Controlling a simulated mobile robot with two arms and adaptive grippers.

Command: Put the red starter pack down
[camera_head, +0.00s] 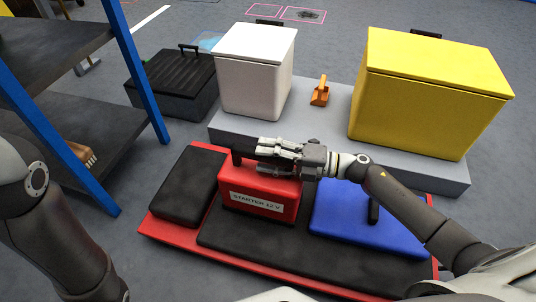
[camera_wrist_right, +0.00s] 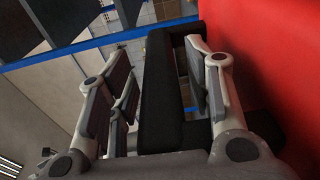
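The red starter pack (camera_head: 260,197), labelled "STARTER 12 V", stands upright on the red-framed platform (camera_head: 172,236), between a black pad (camera_head: 190,187) and a blue block (camera_head: 362,216). Whether its hidden underside touches the platform I cannot tell. My right gripper (camera_head: 274,156) is at the top of the pack, fingers on both sides of its black handle (camera_wrist_right: 160,90). In the right wrist view a narrow gap shows between the left fingers and the handle, so the gripper looks open around it. The pack's red side (camera_wrist_right: 270,50) fills the right. My left gripper is out of view.
A grey plinth (camera_head: 315,143) behind the platform carries a white box (camera_head: 254,75), an orange item (camera_head: 320,92) and a yellow box (camera_head: 420,105). A blue-framed shelf (camera_head: 88,185) stands left, with a black case (camera_head: 170,85) behind it.

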